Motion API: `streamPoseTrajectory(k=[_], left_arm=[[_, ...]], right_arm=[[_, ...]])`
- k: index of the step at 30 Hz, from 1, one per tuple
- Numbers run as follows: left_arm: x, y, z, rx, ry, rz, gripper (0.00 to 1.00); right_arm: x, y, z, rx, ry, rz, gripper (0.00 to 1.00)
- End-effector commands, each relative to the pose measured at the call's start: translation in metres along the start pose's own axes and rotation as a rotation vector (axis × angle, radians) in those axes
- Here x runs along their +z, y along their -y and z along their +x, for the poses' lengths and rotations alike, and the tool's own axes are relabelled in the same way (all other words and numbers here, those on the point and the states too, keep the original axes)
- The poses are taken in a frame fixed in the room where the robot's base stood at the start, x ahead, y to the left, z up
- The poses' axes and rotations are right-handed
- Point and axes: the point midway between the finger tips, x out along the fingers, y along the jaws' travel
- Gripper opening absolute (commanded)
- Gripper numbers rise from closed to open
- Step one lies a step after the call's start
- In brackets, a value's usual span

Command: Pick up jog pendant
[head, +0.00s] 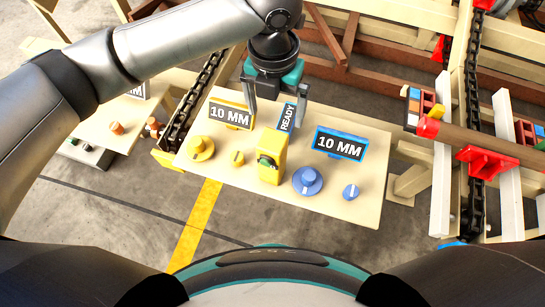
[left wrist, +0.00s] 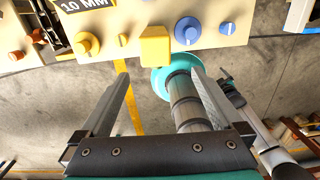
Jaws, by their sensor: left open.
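The jog pendant looks to be the yellow upright box (head: 271,157) with a dark green knob or button on its face. It stands near the middle of the cream control panel (head: 350,207). My left gripper (head: 276,118) is open and empty, above the panel and just behind the yellow box in the head view. In the left wrist view the box (left wrist: 156,46) shows beyond the open fingertips (left wrist: 163,78), roughly in line with the gap between them. My right gripper does not show clearly in either view.
Yellow dials (head: 201,148) stand left of the box and blue dials (head: 307,181) right of it. Two "10 MM" displays (head: 340,144) and a blue "READY" sign (head: 287,117) stand behind. A chain (head: 195,100) runs left; a red-clamped roller machine (head: 485,160) stands right.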

Motion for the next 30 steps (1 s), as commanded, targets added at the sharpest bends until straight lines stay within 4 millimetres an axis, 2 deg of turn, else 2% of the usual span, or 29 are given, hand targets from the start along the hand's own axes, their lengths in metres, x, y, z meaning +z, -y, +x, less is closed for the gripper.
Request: streamPoseTrajectory(k=[2,5,16,19,26,30], left_arm=[[0.002,-0.006,-0.001,0.020,-0.008,0.034,1.00],[0.001,-0.008,0.008,0.027,-0.015,0.052,1.00],[0.001,-0.009,0.082,0.026,-0.014,0.050,1.00],[0.001,-0.009,0.093,0.025,-0.012,0.051,1.00],[0.001,-0.009,0.104,0.025,-0.011,0.051,1.00],[0.000,-0.009,0.123,0.024,-0.013,0.050,1.00]], right_arm=[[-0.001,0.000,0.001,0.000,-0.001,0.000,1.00],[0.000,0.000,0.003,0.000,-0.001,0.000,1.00],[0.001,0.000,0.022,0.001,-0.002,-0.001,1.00],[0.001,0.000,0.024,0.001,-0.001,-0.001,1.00],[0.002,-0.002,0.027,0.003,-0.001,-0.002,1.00],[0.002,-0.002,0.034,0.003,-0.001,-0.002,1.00]])
